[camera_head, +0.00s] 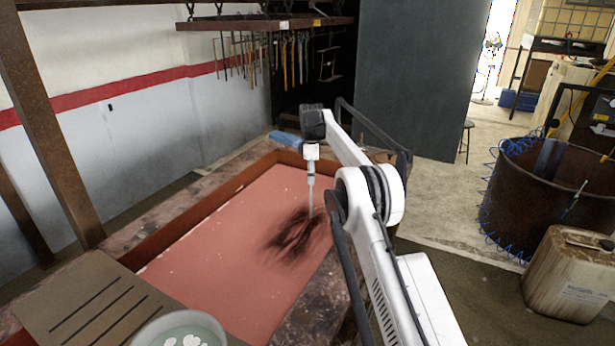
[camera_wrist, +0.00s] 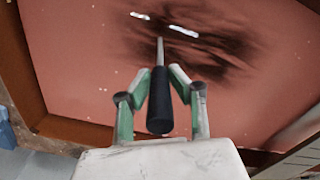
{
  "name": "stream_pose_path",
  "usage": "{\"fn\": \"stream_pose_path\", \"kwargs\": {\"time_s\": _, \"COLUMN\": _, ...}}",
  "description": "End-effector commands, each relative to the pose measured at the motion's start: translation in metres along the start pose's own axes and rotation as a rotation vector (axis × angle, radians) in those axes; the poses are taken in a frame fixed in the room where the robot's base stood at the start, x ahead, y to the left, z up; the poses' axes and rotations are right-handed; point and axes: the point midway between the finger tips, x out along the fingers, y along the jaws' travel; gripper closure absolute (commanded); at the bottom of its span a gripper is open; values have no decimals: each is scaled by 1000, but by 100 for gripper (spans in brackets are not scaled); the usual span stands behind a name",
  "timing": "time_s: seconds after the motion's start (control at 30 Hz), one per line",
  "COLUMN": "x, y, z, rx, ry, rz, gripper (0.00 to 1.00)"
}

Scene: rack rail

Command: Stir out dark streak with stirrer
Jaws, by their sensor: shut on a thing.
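A shallow tray (camera_head: 166,238) with brown walls holds a flat pinkish-red liquid (camera_head: 220,253). A dark, smeared streak (camera_head: 292,237) lies in the liquid on its right side, near the tray's right wall. My gripper (camera_wrist: 158,78) is shut on the stirrer (camera_wrist: 160,105), which has a black handle and a thin metal rod. In the head view my gripper (camera_head: 311,178) points down over the streak, and the rod's lower end is at the streak. In the wrist view the streak (camera_wrist: 200,50) spreads around the rod's far end. Whether the tip is below the surface I cannot tell.
A slotted brown board (camera_head: 100,300) and a round container of pale green liquid (camera_head: 180,330) stand at the near left. A blue object (camera_head: 284,137) lies at the tray's far edge. A rusty drum (camera_head: 550,190) and a dirty plastic canister (camera_head: 568,275) stand at right.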

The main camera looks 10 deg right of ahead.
Motion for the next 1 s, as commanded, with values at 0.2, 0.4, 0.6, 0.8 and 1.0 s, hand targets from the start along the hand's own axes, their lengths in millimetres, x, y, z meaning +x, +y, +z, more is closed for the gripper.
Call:
{"fn": "stream_pose_path", "kwargs": {"time_s": 0.2, "x": -2, "y": 10, "z": 6, "rx": 1, "ry": 0, "rz": 0, "gripper": 100}}
{"fn": "stream_pose_path", "kwargs": {"time_s": 0.4, "x": 2, "y": 6, "z": 3, "rx": 0, "ry": 0, "rz": 0, "gripper": 100}}
{"fn": "stream_pose_path", "kwargs": {"time_s": 0.6, "x": 5, "y": -7, "z": -4, "rx": -1, "ry": 0, "rz": 0, "gripper": 100}}
{"fn": "stream_pose_path", "kwargs": {"time_s": 0.8, "x": 4, "y": -24, "z": -12, "rx": -1, "ry": 0, "rz": 0, "gripper": 100}}
{"fn": "stream_pose_path", "kwargs": {"time_s": 1.0, "x": 3, "y": -46, "z": -22, "rx": -2, "ry": 0, "rz": 0, "gripper": 100}}
